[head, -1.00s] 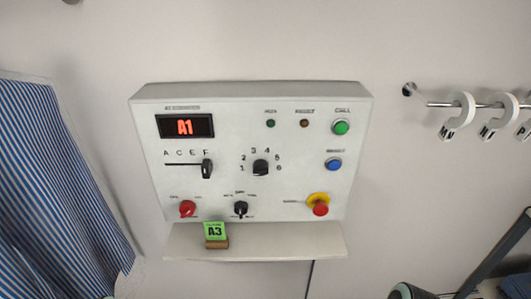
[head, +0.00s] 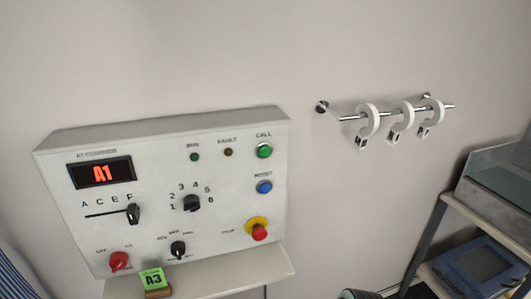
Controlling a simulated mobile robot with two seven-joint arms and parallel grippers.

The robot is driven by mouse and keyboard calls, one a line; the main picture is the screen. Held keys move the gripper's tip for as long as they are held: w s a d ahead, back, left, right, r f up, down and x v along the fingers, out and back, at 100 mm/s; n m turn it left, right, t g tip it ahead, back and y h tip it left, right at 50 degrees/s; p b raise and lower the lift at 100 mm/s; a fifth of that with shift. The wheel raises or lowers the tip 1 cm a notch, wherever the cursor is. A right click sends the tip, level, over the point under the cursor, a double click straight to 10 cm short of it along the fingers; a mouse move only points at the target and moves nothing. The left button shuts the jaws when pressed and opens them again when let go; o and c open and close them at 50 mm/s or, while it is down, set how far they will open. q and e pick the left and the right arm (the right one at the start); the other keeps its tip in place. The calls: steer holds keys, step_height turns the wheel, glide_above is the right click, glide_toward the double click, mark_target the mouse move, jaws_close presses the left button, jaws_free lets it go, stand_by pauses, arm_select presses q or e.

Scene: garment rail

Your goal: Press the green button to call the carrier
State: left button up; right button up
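The green button (head: 264,151) sits at the upper right of the grey control panel (head: 215,145) on the wall, under the label CALL. The panel's display (head: 101,173) reads A1 in red. A blue button (head: 264,187) is just below the green one. Two small lamps, one green (head: 194,157) and one brown (head: 228,152), are to its left and look unlit. Neither of my grippers shows in the head view.
A red stop button (head: 259,232) on a yellow collar, a slider (head: 133,213), a rotary knob (head: 191,203), a black switch (head: 178,249) and a red switch (head: 119,261) share the panel. A green A3 card (head: 152,279) stands on the ledge (head: 235,280). White hooks (head: 401,117) hang from a rail at right.

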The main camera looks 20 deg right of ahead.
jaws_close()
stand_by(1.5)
